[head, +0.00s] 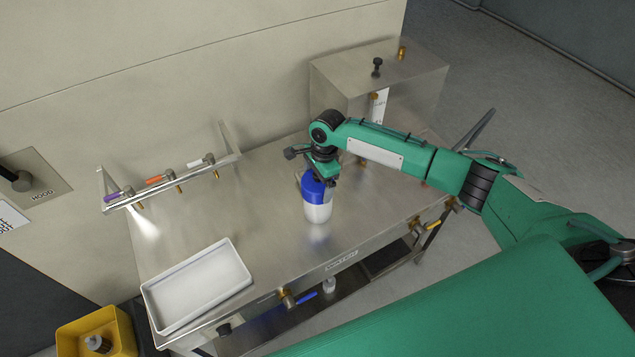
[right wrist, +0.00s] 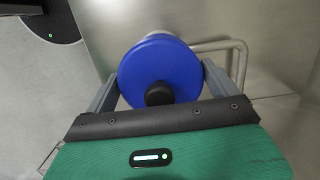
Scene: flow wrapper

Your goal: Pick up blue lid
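The blue lid (head: 313,190) sits on a white round container (head: 318,212) that stands upright on the steel table. My right gripper (head: 318,178) is directly above it and hides part of its top. In the right wrist view the round blue lid (right wrist: 160,62) has a black knob at its near edge. The fingers of the right gripper (right wrist: 160,82) are wide apart, one on each side of the lid, close to its rim. Whether they touch it I cannot tell. My left gripper is not in view.
A white tray (head: 196,287) lies on the table's front left. A rack with coloured valves (head: 172,182) stands at the back left, and a steel box (head: 400,82) at the back right. A yellow bin (head: 120,333) is below left. The table between tray and container is clear.

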